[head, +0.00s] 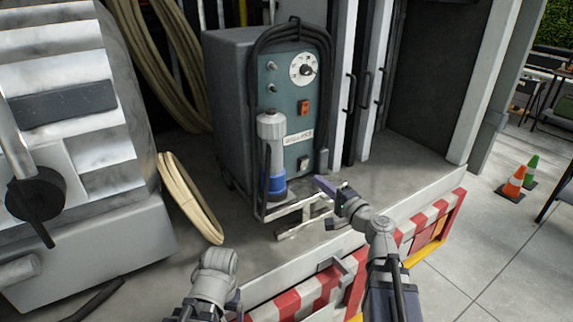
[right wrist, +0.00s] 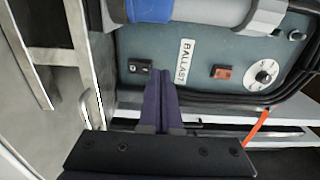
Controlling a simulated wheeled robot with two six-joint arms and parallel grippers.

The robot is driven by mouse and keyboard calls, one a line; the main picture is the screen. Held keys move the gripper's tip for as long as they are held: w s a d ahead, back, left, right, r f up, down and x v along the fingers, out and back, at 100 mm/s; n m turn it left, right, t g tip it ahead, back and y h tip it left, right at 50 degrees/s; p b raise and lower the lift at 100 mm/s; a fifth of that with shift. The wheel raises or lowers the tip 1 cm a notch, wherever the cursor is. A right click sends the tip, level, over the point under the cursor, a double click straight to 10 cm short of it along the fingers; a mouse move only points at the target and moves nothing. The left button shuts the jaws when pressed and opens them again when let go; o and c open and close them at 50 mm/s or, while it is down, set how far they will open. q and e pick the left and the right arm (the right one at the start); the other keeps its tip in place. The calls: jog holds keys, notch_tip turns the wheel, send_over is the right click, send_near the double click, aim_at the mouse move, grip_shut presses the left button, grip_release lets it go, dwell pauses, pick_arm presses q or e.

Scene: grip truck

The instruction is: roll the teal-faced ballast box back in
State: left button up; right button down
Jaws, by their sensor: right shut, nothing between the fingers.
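The ballast box (head: 284,85) stands upright on the grey truck bed, dark grey with a teal front, a dial, a red switch and a black cable looped over it. Its teal face (right wrist: 205,75), labelled BALLAST, appears turned in the right wrist view. A grey lamp-like cylinder with a blue band (head: 272,150) stands against its front, above a pale metal frame. My right gripper (head: 318,183) is shut and empty, just in front of the box's lower right; its purple fingers (right wrist: 163,85) show together. My left gripper (head: 236,300) is low at the bottom; its jaws are unclear.
Coiled pale hoses (head: 165,60) hang left of the box, and another coil (head: 187,200) rests on the bed. A large pale machine (head: 75,150) fills the left. The bed edge has a red-and-white striped board (head: 430,215). Traffic cones (head: 514,183) stand on paving at right.

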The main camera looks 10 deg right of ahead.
aim_at(289, 157)
jog(key=x, duration=1.4)
